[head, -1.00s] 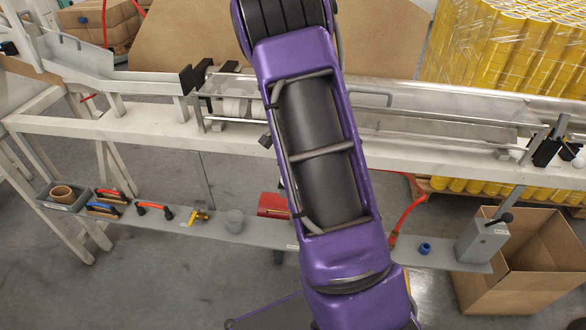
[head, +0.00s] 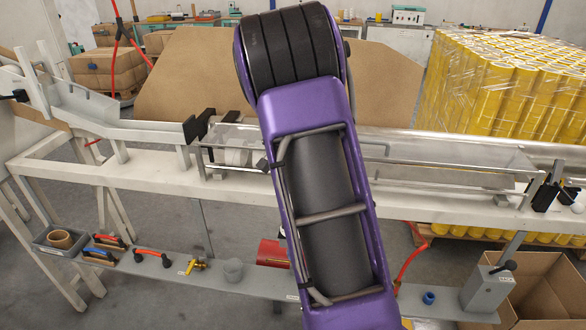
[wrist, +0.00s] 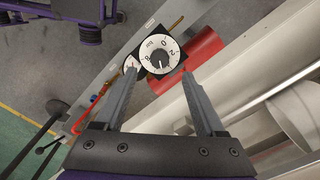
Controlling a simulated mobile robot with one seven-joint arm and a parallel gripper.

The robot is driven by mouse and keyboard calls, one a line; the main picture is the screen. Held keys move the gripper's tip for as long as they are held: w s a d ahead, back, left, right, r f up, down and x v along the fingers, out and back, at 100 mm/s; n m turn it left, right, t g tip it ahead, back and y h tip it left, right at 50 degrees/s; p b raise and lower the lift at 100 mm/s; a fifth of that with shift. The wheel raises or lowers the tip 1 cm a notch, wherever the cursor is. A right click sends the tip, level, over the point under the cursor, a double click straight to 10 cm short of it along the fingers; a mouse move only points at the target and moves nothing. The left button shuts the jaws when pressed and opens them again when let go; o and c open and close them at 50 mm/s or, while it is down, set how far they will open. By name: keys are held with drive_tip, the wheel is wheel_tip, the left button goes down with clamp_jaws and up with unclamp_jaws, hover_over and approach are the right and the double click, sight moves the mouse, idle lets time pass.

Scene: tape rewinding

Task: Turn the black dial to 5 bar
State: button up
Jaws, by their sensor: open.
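In the wrist view a round white scale face (wrist: 161,56) with numbers shows at the upper middle. A black pointer lies at its centre and black edges show around it. The scale is too small to read exactly. My gripper (wrist: 160,76) is open, with one finger on each side of the view just below the face. It holds nothing. I cannot tell how far the fingers are from the dial in depth. In the head view my arm hides the dial and my gripper.
A red cylinder (wrist: 191,60) lies right beside the dial; a red part (head: 272,252) also shows beside my arm in the head view. A cardboard box (head: 545,285) stands right.

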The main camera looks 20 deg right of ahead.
wheel_tip(320, 180, up, 10)
drive_tip(key=shift+p, duration=0.35)
